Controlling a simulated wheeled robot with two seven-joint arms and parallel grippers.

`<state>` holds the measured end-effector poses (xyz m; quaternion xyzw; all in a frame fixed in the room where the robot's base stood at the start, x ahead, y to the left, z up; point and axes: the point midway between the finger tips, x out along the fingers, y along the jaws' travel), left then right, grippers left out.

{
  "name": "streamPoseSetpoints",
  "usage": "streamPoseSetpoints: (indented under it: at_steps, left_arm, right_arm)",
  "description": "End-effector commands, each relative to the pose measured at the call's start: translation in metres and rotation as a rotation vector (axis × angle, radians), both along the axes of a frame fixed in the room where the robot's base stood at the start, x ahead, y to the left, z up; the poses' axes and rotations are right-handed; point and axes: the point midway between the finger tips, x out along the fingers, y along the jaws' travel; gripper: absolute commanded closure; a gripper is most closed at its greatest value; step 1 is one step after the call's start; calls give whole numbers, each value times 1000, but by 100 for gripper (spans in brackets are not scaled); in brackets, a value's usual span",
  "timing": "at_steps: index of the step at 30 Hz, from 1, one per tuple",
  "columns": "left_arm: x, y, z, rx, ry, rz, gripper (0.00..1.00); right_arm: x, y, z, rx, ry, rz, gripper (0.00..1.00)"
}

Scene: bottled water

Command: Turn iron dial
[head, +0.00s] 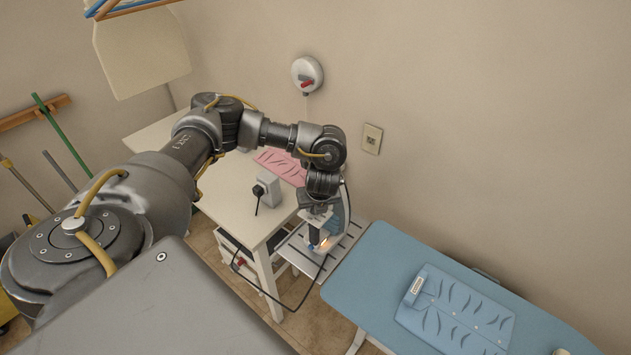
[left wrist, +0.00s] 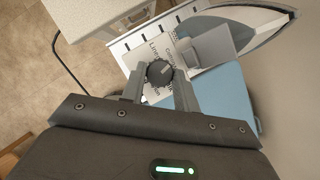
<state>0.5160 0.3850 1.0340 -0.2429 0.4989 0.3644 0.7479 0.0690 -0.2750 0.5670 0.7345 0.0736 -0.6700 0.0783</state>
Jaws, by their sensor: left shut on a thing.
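The iron (left wrist: 250,22) is at the top right of the left wrist view, with a grey, pointed body. Its round dark dial (left wrist: 160,72) has a pale pointer mark and sits between the fingers of my left gripper (left wrist: 158,82). The gripper is shut on the dial from both sides. In the head view my left gripper (head: 319,236) points down over the iron rest at the end of the ironing board. My arm and gripper hide much of the iron there. My right gripper is not in view.
The blue ironing board (head: 375,275) holds a folded blue shirt (head: 455,312). The slatted metal rest (head: 298,252) adjoins its left end. A white table (head: 232,208) at left carries a pink folded cloth (head: 282,166) and a small grey device (head: 268,189). A cord hangs below the rest.

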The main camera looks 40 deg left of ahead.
Motion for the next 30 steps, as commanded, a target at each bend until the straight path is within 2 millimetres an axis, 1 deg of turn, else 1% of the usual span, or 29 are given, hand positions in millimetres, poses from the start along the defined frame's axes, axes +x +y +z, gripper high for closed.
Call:
streamPoseSetpoints:
  at_steps: [7,20,21,25,26,30]
  left_arm:
    - [1,0,1,-1,-3,55,92]
    - [1,-1,0,-2,-1,62,92]
    - [1,-1,0,-2,-1,62,67]
    - [1,-1,0,-1,0,62,50]
    - [1,-1,0,-2,-1,62,48]
    - [1,-1,0,-2,-1,62,48]
  right_arm:
    - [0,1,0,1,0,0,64]
    - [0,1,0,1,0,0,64]
    - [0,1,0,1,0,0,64]
    - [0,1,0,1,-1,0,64]
    - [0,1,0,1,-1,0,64]
    - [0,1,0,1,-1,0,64]
